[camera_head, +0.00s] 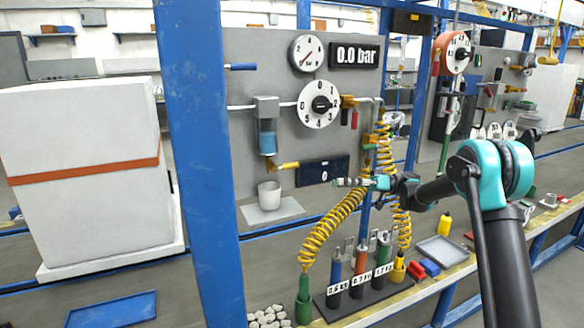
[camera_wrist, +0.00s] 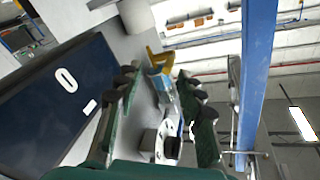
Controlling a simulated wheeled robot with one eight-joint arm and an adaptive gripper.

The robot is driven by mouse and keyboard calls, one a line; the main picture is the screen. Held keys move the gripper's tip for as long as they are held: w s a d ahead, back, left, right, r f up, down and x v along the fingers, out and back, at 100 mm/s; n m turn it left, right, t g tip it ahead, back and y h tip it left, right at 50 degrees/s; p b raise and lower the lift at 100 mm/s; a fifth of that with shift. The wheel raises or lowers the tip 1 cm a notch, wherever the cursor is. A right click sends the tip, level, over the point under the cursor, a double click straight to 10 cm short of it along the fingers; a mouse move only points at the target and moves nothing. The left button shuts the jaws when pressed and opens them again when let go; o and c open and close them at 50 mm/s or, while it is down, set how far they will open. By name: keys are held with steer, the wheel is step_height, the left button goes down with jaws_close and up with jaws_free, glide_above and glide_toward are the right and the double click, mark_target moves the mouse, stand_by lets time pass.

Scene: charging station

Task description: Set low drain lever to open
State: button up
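The low drain lever (camera_head: 288,166) is a small yellow handle under the filter with the blue bowl (camera_head: 267,138). It sticks out to the right, almost level, above the white cup (camera_head: 269,195). My gripper (camera_head: 342,182) points left, in front of the dark counter display (camera_head: 322,171) and to the right of the lever, apart from it. In the wrist view the yellow lever (camera_wrist: 158,58) shows beyond the gap between my fingertips (camera_wrist: 157,76). The fingers are spread with nothing between them.
Coiled yellow hoses (camera_head: 330,228) hang close beneath and beside my gripper. A blue post (camera_head: 200,150) stands left of the panel. Labelled cylinders (camera_head: 361,265) stand on the bench below.

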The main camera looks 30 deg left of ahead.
steer(key=w+a+n+g, duration=0.1)
steer(key=a+n+g, duration=0.1)
steer(key=n+g, duration=0.4)
glide_toward(292, 166)
steer(key=shift+h, duration=0.3)
steer(key=x, duration=0.6)
steer(key=a+x, duration=0.1)
steer(key=x, duration=0.2)
steer(key=shift+w+a+r, duration=0.1)
steer(key=shift+w, duration=0.15)
jaws_close()
